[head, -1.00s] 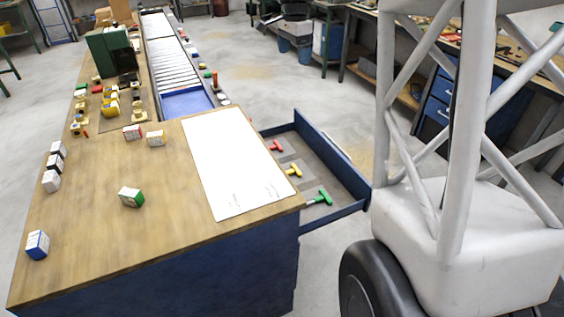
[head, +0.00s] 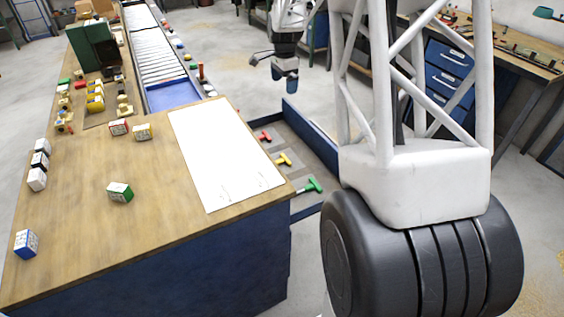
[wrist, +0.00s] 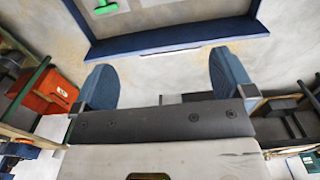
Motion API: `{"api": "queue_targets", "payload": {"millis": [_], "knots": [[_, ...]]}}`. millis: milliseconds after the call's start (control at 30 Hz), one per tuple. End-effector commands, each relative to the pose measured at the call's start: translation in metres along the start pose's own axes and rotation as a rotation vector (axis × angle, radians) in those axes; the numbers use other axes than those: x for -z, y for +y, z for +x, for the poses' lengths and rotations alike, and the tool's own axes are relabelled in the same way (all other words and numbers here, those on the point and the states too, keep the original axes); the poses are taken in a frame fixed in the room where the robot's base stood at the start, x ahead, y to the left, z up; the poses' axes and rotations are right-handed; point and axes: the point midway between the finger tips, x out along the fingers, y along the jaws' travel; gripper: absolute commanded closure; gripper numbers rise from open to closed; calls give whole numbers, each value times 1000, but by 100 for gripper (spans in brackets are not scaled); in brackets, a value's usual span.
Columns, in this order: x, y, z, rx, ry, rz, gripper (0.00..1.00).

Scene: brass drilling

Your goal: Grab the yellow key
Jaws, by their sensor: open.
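The yellow key (head: 283,159) is a small T-handled piece lying in the open blue drawer (head: 314,141) at the right side of the bench. It lies between a red key (head: 265,137) and a green key (head: 313,186). My gripper (head: 284,70) hangs over the floor beyond the drawer, apart from the keys and empty. In the wrist view my gripper (wrist: 165,85) has its two blue fingers spread wide. The drawer's blue edge (wrist: 165,40) and part of the green key (wrist: 106,8) show ahead; the yellow key is not visible there.
A roller conveyor (head: 157,55) runs behind. My own white arm structure covers the drawer's right part. Floor behind the drawer is clear.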

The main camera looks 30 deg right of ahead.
Motion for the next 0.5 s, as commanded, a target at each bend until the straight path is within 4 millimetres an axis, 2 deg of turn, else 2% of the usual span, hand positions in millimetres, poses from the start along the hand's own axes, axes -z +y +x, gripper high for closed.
{"api": "queue_targets", "payload": {"millis": [33, 167, 300, 400, 500], "knots": [[0, 1, 21, -5, -2, 0, 0], [0, 1, 76, -5, -2, 0, 0], [0, 1, 145, -6, -2, 0, 0], [0, 1, 186, -5, -2, 0, 0], [0, 1, 219, -3, -1, 0, 0]]}}
